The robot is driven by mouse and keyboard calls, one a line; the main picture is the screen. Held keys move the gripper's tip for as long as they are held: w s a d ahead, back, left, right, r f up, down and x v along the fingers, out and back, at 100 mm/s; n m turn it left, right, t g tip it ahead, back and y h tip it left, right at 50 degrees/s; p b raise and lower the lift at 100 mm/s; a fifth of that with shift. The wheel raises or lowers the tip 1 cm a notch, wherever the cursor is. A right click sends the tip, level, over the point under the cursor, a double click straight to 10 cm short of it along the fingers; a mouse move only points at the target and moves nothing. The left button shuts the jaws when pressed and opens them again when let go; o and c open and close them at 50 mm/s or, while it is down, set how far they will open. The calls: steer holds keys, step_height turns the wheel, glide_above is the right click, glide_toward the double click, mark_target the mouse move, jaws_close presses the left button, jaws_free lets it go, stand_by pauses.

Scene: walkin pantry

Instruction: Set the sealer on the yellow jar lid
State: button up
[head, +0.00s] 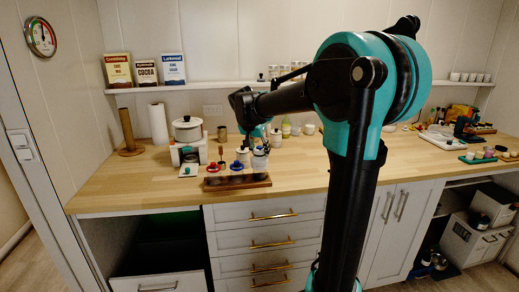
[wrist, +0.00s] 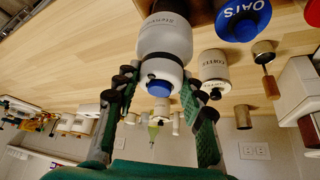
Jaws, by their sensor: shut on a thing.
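I cannot tell whether the sealer touches anything below. The blue-lidded oats jar (wrist: 243,18) stands beside it, with a red-lidded jar (head: 212,169) further left in the head view.
A dark wooden board (head: 236,182) lies at the counter's front edge. A coffee canister (wrist: 214,68) stands behind the jars. A pot on a scale-like stand (head: 187,130) and a paper roll (head: 158,123) are at left. Counter (head: 305,172) right of the jars is clear.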

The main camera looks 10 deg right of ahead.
steer(key=shift+f, duration=0.1)
steer(key=o, duration=1.4)
steer(key=o, duration=0.5)
steer(key=shift+r, duration=3.5)
steer(key=shift+s, duration=0.1)
